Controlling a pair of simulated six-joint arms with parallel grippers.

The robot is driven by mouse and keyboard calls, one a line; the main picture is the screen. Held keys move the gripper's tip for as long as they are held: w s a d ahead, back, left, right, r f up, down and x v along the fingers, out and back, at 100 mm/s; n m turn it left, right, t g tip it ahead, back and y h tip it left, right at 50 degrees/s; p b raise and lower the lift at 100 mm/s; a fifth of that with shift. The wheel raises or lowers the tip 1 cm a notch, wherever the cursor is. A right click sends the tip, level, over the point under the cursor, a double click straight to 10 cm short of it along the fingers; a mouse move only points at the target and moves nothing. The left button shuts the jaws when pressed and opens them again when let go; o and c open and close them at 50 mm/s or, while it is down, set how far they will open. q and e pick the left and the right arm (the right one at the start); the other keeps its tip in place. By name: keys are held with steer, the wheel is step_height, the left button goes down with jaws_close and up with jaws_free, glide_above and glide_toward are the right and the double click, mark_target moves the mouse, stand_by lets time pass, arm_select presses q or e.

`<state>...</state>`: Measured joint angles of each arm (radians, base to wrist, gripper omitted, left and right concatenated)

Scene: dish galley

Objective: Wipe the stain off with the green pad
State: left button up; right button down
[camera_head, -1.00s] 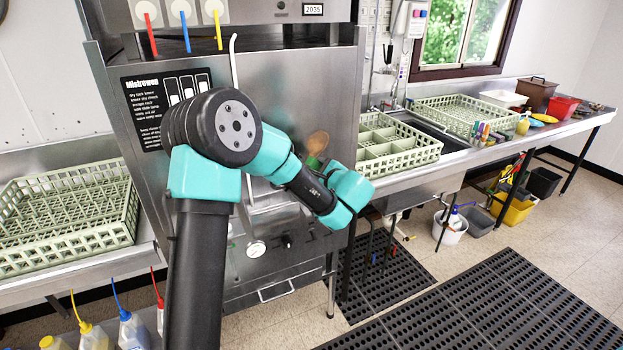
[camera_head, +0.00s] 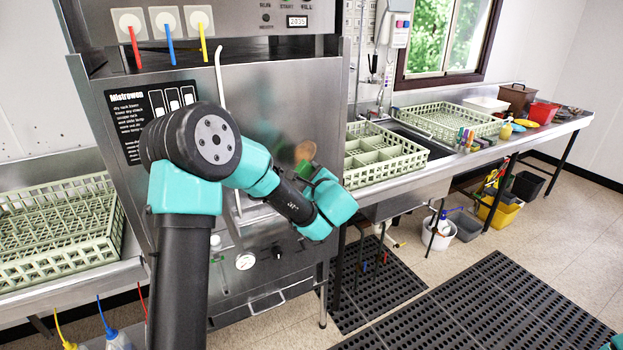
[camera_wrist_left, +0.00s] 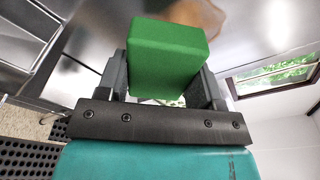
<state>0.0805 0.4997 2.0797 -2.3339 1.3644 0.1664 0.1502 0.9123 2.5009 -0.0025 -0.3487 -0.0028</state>
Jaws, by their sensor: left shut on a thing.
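The stain (camera_head: 305,150) is a brown-orange smear on the steel front of the dish machine. It also shows at the top of the left wrist view (camera_wrist_left: 205,16), just beyond the pad. The green pad (camera_wrist_left: 167,50) is a block held between the two dark fingers of my left gripper (camera_wrist_left: 165,82), which is shut on it. In the head view, the pad (camera_head: 304,169) is partly hidden by the gripper (camera_head: 311,174) and sits just below the stain. I cannot tell whether it touches the steel. My right gripper is out of view.
A white bent handle (camera_head: 219,75) runs down the machine front, left of the stain. A pale green rack (camera_head: 392,163) stands on the right counter, close to my left wrist. Another rack (camera_head: 60,240) stands on the left counter. Black mats (camera_head: 490,305) lie on the floor.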

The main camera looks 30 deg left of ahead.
mark_target(319, 157)
arm_select(q)
steer(key=shift+r+x, duration=0.1)
steer(key=shift+x, duration=1.1)
steer(key=shift+r+x, duration=0.15)
steer(key=shift+x, duration=1.1)
steer(key=shift+w+a, duration=0.35)
steer(key=shift+a, duration=0.6)
steer(key=shift+w, duration=0.1)
steer(key=w+d, duration=0.2)
steer(key=w, duration=0.1)
steer(key=shift+d, duration=0.2)
steer(key=shift+w, duration=0.1)
steer(key=shift+w+d, duration=0.5)
steer(key=shift+w, duration=0.35)
steer(key=shift+w+d, duration=0.5)
steer(key=shift+w, duration=0.3)
steer(key=shift+r, duration=0.15)
